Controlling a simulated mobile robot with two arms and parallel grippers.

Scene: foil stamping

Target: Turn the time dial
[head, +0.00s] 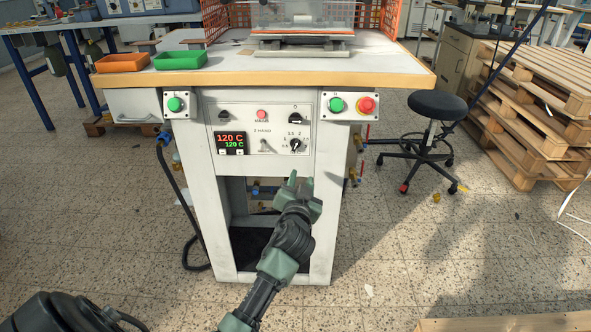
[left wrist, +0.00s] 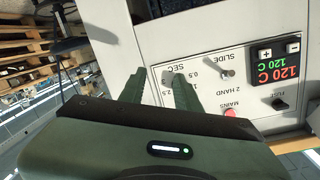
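The time dial (head: 296,145) is a small black knob with numbers around it, at the lower right of the press's front control panel (head: 219,115). In the left wrist view its printed numbers show around my fingers on the panel (left wrist: 247,98), but the knob itself cannot be made out. My left gripper (head: 301,179) is green-grey and points up toward the panel, just below the dial in the head view. Its two fingers, also in the left wrist view (left wrist: 165,77), are apart with nothing seen between them. My right gripper is not in view.
Around the dial are a toggle switch (head: 263,146), a red mains lamp (head: 262,114), another black knob (head: 297,119) and a temperature display (head: 230,143). A green button (head: 336,105) and red button (head: 366,105) sit upper right. The tabletop edge (head: 270,79) overhangs above.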

